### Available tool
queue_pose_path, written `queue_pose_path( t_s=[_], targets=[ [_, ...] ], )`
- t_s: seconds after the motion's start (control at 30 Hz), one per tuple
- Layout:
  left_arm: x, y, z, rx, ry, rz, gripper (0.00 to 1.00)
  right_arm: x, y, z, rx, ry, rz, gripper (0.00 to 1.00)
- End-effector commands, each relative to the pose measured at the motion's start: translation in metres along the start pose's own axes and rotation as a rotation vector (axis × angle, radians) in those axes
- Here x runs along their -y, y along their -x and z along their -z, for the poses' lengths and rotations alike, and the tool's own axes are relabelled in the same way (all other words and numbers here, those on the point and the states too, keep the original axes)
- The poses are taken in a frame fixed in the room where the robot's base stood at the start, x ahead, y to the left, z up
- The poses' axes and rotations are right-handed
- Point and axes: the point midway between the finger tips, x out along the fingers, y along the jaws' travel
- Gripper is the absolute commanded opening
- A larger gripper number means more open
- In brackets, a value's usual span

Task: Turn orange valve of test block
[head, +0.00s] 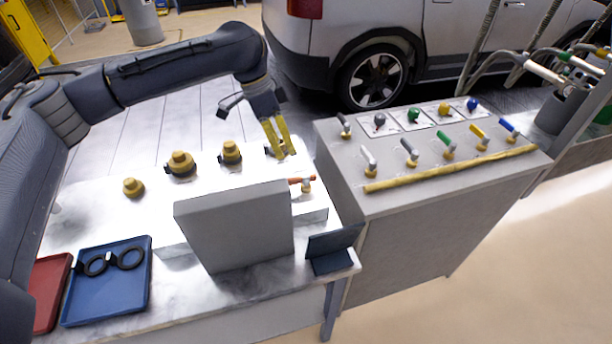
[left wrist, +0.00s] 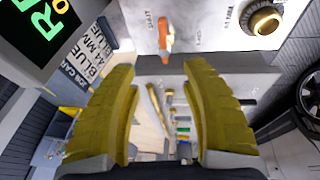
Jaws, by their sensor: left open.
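The orange valve (head: 302,181) has a small orange handle on a brass body. It sits at the right end of the pale test block (head: 312,213), beside the grey box, and part of the block is hidden by that box. In the left wrist view the orange handle (left wrist: 166,36) shows at the top centre, beyond the fingertips. My left gripper (head: 283,151) is open with yellow fingers pointing down, just behind and above the valve. In the left wrist view its fingers (left wrist: 158,75) are apart with nothing between them. My right gripper is not in view.
A grey box (head: 238,228) and a dark stand (head: 332,245) are in front of the valve. Brass fittings (head: 181,163) line the block to the left. A blue tray (head: 110,290) with black rings is at left. A grey console (head: 440,160) with coloured valves stands right.

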Motion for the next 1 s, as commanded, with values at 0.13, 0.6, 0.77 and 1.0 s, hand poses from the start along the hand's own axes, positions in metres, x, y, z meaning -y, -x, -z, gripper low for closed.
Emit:
queue_pose_path(
  t_s=[0.13,0.6,0.77,1.0],
  targets=[
    [0.004,0.030,-0.003,-0.091,-0.148,0.024,0.46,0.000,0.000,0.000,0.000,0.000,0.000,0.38],
    [0.003,0.008,0.004,-0.097,-0.293,0.037,0.46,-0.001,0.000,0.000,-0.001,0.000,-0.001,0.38],
    [0.003,-0.021,0.006,-0.096,-0.293,0.036,0.46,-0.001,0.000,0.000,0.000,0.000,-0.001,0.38],
    [0.005,-0.065,0.011,-0.096,-0.293,0.037,0.46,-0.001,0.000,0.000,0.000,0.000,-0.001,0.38]
  ],
)
